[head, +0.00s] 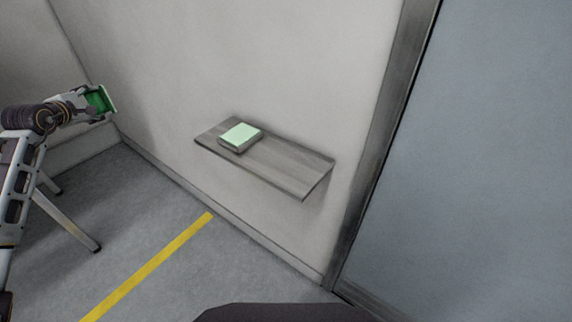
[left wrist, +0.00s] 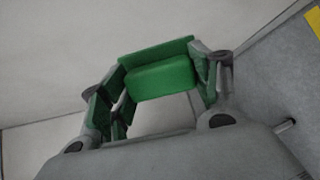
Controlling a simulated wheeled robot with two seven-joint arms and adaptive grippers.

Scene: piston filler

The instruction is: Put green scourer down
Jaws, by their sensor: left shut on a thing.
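The green scourer (head: 101,99) is at the left of the head view, held in my left gripper (head: 92,103) in the air. In the left wrist view the green scourer (left wrist: 160,75) sits between the two fingers of my left gripper (left wrist: 158,90), which is shut on it. The gripper is left of the wall shelf (head: 290,176), well apart from it. My right gripper is in neither view.
A pale green-topped block (head: 240,135) lies on the left part of the grey shelf; the shelf's right part is bare. A grey-blue door or panel (head: 470,160) with a dark frame stands at the right. A yellow line (head: 150,265) crosses the grey floor.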

